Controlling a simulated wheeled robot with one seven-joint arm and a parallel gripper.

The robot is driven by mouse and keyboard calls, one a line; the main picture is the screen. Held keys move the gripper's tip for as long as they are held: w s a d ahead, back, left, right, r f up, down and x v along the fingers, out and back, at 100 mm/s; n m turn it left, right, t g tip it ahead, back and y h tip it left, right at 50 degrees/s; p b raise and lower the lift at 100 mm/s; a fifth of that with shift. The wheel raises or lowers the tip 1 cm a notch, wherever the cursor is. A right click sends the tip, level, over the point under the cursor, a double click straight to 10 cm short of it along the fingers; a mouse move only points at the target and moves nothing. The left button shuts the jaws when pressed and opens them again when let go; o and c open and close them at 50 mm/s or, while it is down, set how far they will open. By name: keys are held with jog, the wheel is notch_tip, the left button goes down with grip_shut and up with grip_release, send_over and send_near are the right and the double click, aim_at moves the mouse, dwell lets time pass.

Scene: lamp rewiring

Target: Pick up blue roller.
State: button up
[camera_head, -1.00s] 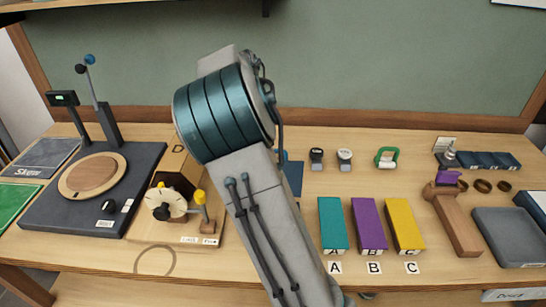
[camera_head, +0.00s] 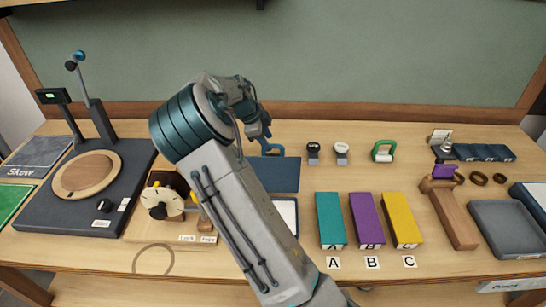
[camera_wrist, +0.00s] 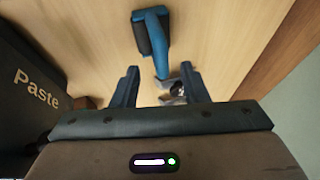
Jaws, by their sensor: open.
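The blue roller (camera_wrist: 160,45) lies on the wooden table in the wrist view, with a blue handle frame and a dark cylinder. It is ahead of my gripper (camera_wrist: 160,84), whose two fingers are spread with nothing held between them. In the head view, part of the roller's blue frame (camera_head: 274,149) shows at the back of the table behind the dark blue panel, just below my gripper (camera_head: 262,138). My wrist hides part of the roller there.
A dark box marked Paste (camera_wrist: 35,90) stands close at the left in the wrist view.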

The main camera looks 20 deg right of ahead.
jog(key=shift+w+p+x, duration=0.2)
jog(key=shift+p+x, duration=0.35)
jog(key=shift+x, duration=1.75)
jog(key=shift+a, duration=0.15)
jog(key=shift+c, duration=0.3)
grip_shut()
jog(key=shift+r, duration=0.55)
jog(key=r, duration=0.1)
jog(key=r+b, duration=0.1)
jog(key=r, duration=0.1)
jog(key=shift+s+r+b, duration=0.2)
jog(key=shift+s+b, duration=0.1)
jog(key=shift+s, duration=0.1)
jog(key=s+d+r+b, duration=0.2)
jog(key=s+d+r, duration=0.3)
jog(key=s, duration=0.4)
jog(key=shift+s+d+r, duration=0.25)
jog(key=shift+r, duration=0.5)
jog(key=shift+r, duration=0.1)
